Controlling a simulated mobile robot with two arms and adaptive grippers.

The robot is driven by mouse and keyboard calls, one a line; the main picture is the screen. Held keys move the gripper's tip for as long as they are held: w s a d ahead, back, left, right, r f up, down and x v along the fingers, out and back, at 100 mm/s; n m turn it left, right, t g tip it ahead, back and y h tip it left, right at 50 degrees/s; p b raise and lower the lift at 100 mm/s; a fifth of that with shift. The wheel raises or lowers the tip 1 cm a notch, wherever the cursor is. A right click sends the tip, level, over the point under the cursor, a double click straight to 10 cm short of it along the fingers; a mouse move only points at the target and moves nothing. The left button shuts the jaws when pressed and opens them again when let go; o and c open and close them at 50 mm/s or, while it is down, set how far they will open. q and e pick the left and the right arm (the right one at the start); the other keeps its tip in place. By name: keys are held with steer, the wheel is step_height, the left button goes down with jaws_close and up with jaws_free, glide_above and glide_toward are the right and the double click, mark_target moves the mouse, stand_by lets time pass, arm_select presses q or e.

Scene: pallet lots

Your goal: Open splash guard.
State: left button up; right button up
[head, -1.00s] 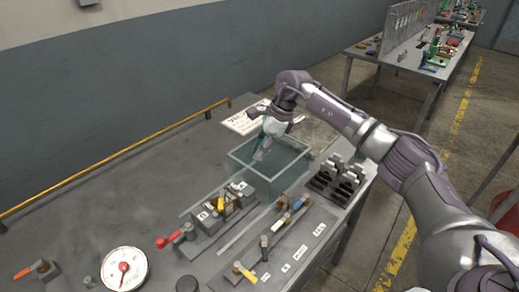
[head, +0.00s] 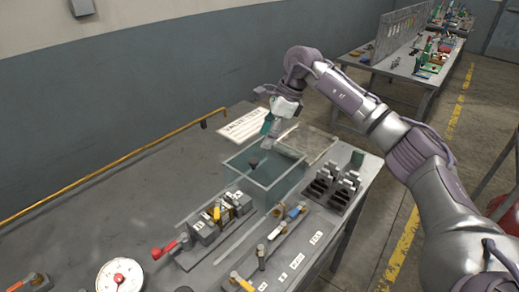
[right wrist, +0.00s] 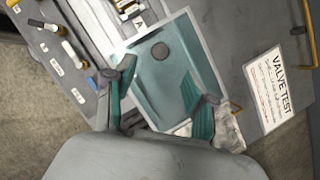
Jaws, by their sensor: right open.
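The splash guard is a clear, teal-tinted box (head: 282,190) on the grey bench. Its top looks open, and a dark round knob (head: 253,162) shows inside. A translucent panel (head: 312,144), which looks like its lid, lies out beyond the box's back right side. My right gripper (head: 268,141) is above the back edge of the box, pointing down, with nothing seen between its fingers. In the right wrist view its teal fingers (right wrist: 163,104) are spread apart over one edge of the box (right wrist: 185,85); whether either touches is unclear. My left gripper is out of view.
A "VALVE TEST" sheet (head: 243,125) lies behind the box. A valve block (head: 215,220) with red and yellow levers, a dark rack (head: 332,185) and a tool strip (head: 285,245) stand close by. A dial gauge (head: 122,276) is at front left.

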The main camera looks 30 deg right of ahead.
steer(key=v, duration=0.3)
steer(key=shift+d+r, duration=0.1)
steer(key=shift+r, duration=0.2)
stand_by(0.3)
